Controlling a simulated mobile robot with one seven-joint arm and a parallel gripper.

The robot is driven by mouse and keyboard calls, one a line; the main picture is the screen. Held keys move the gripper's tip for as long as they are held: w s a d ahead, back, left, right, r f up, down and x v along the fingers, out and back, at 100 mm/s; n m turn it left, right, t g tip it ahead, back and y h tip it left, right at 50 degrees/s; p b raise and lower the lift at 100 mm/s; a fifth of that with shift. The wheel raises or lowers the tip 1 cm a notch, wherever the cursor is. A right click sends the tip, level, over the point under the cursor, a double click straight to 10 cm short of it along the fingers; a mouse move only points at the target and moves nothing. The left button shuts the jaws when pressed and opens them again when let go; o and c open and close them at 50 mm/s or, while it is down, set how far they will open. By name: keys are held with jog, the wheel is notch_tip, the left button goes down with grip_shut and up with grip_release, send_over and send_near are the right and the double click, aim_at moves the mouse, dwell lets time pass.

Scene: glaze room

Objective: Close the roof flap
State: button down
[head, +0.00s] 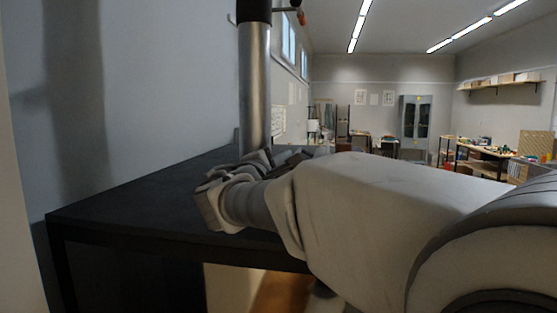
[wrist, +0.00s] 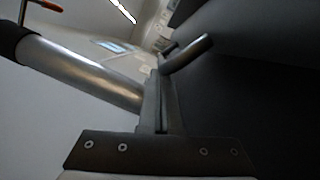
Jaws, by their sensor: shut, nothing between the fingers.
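I cannot make out a panel that is clearly the roof flap. An upright metal pipe (head: 255,90) rises from the black table, with a black collar (head: 254,10) at the top of the picture. A small lever with an orange-red tip (head: 301,17) sticks out to the right of the collar. The lever's orange tip (wrist: 47,5) also shows in the wrist view, at the upper left. My gripper (head: 262,158) is low beside the foot of the pipe, far below the lever. My gripper's fingers (wrist: 158,105) are shut and empty in the wrist view.
The black table (head: 140,215) runs along the grey wall at left, with my arm across it. A short grey bar (wrist: 187,53) stands by a dark surface in the wrist view. A cabinet (head: 415,122) and worktables (head: 480,150) stand far back.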

jog(key=shift+d+r, duration=0.1)
jog(key=shift+d+r+m+b, duration=0.15)
jog(key=shift+r+m+b, duration=0.05)
jog(key=shift+m+b, duration=0.2)
